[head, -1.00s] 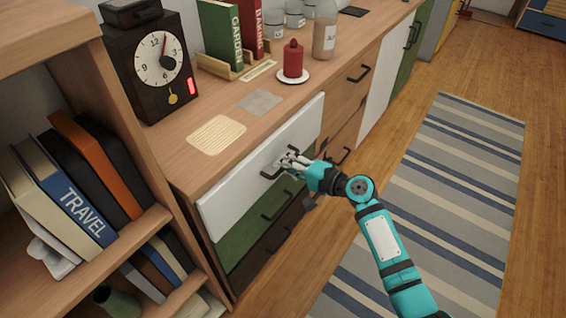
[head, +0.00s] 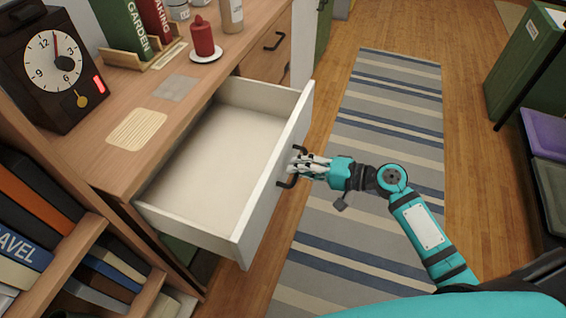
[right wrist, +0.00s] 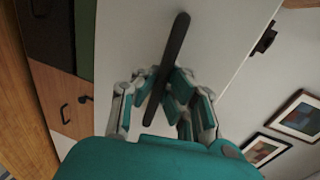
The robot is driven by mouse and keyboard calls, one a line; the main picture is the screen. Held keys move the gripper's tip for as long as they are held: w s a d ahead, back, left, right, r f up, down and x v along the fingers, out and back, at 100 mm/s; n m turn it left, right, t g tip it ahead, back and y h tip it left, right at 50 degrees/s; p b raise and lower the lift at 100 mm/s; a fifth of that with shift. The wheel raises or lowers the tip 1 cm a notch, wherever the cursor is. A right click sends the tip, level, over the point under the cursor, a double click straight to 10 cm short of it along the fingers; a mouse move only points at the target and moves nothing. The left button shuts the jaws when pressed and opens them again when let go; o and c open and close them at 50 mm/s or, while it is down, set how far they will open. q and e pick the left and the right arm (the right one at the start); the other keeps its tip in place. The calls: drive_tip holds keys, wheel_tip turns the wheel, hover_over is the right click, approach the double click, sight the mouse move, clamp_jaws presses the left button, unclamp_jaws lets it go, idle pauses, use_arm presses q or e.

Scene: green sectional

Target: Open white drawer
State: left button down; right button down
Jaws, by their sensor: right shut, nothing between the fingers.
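The white drawer (head: 262,218) is pulled far out of the wooden cabinet, and its empty pale inside shows in the head view. Its front also fills much of the right wrist view (right wrist: 225,45). The dark bar handle (head: 285,184) is on the drawer front. My right gripper (head: 302,162) is at this handle, its fingers shut with nothing held between them. In the right wrist view, the handle (right wrist: 177,45) runs down to the fingers (right wrist: 160,88), which lie on both sides of it. My left gripper is not in view.
A black clock (head: 55,65), a red candle (head: 202,38) and books (head: 125,24) stand on the cabinet top. A bookshelf (head: 60,262) is at lower left. The striped rug (head: 385,120) lies on open floor. A dark-green box-like piece (head: 525,60) stands at right.

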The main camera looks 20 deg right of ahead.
drive_tip(key=shift+s+d, duration=0.1)
drive_tip(key=shift+d, duration=0.1)
drive_tip(key=c, duration=2.1)
unclamp_jaws()
drive_tip(key=o, duration=0.7)
drive_tip(key=v, duration=1.2)
